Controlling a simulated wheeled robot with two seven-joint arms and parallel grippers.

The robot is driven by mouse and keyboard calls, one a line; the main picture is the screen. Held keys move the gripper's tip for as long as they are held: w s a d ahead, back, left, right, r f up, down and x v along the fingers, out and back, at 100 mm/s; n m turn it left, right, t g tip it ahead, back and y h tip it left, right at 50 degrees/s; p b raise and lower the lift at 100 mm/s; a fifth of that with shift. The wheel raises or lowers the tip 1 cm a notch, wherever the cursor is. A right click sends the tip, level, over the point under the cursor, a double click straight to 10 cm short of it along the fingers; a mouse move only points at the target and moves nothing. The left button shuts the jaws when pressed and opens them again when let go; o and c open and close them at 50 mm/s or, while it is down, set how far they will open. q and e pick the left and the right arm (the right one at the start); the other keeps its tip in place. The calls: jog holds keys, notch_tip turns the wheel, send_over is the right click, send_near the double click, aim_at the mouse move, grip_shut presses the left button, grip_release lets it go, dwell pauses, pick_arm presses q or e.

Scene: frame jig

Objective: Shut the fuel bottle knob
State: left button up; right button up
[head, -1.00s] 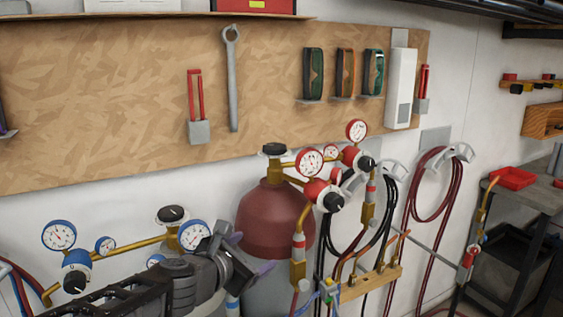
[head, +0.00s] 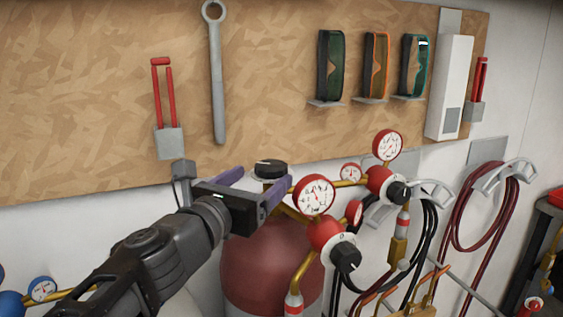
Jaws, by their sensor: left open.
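The fuel bottle (head: 265,265) is a dark red cylinder standing against the wall. Its knob (head: 270,167) is a black cap on top of the valve, with a pale mark on it. My left gripper (head: 262,180) is open, with its two purple-grey fingers pointing toward the knob. The fingertips appear on either side of the valve just below the black cap; I cannot tell whether they touch it. The gripper hides part of the bottle's neck. My right gripper is not in view.
Red-ringed gauges (head: 315,195) and a regulator with a black dial (head: 345,257) sit close to the right of the knob. Hoses (head: 460,220) hang at right.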

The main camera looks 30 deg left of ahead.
aim_at(277, 164)
pick_arm(q)
jog(key=shift+w+a+f+b, duration=0.1)
jog(key=shift+w+b, duration=0.15)
jog(key=shift+w, duration=0.15)
jog(key=shift+w+a+f+b, duration=0.1)
jog(key=shift+w+b, duration=0.1)
jog(key=shift+w, duration=0.15)
jog(key=w, duration=0.2)
jog(key=w+b, duration=0.1)
jog(key=w, duration=0.1)
jog(key=w+a+b, duration=0.1)
jog(key=shift+w, duration=0.4)
jog(key=shift+w+r, duration=0.15)
jog(key=shift+w, duration=0.15)
jog(key=shift+c, duration=0.5)
jog(key=c, duration=1.3)
